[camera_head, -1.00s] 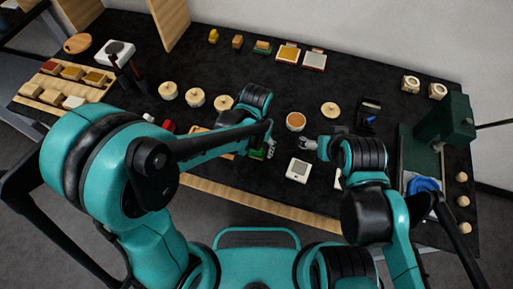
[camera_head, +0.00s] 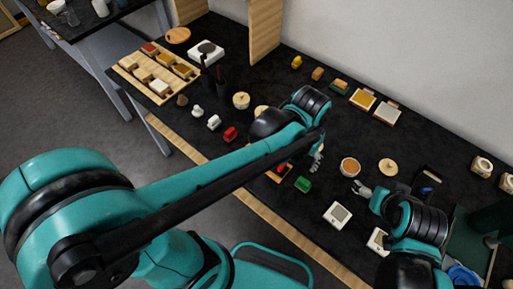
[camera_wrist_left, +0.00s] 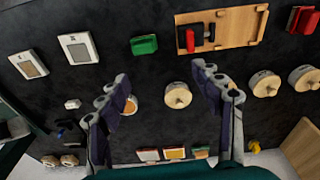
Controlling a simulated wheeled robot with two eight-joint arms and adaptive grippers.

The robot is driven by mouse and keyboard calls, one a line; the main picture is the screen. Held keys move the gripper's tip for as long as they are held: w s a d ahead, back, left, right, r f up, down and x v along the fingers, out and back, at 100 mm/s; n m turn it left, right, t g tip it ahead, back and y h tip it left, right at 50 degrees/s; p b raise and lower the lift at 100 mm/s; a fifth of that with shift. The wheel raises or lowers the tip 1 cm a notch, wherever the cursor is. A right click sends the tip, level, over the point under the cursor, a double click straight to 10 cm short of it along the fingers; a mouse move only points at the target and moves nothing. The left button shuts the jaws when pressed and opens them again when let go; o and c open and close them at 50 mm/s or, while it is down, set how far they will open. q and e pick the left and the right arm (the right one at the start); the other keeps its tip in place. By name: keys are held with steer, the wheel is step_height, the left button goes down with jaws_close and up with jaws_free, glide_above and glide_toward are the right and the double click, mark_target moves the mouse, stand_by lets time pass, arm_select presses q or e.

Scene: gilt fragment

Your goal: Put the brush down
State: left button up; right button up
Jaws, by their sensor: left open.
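My left gripper (camera_head: 317,159) is open. In the left wrist view its two fingers (camera_wrist_left: 163,84) stand wide apart with nothing between the tips. It hangs over the black table (camera_head: 300,225), near a bowl with orange contents (camera_head: 349,166). A wooden tray (camera_wrist_left: 240,22) holding red and dark pieces lies near it, with a green block (camera_head: 303,184) beside the tray. I cannot pick out the brush for certain; dark upright holders (camera_head: 221,80) with thin sticks stand at the table's left. My right gripper (camera_head: 362,189) is right of the bowl, too small to read.
A white square device (camera_head: 337,215) lies near the front edge. A wooden rack of blocks (camera_head: 157,72) is at left, an upright wooden board (camera_head: 265,35) at the back.

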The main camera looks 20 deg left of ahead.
arm_select(q)
steer(key=s+a+r+n+t, duration=0.1)
steer(key=s+a+r+t, duration=0.1)
steer(key=a, duration=0.5)
steer(key=s+a+r+n+t, duration=0.2)
steer(key=s+a+t, duration=0.1)
steer(key=a, duration=0.4)
steer(key=shift+a+t, duration=0.2)
steer(key=shift+t, duration=0.3)
step_height(320, 180, down, 4)
steer(key=b, duration=0.4)
steer(key=shift+f, duration=0.1)
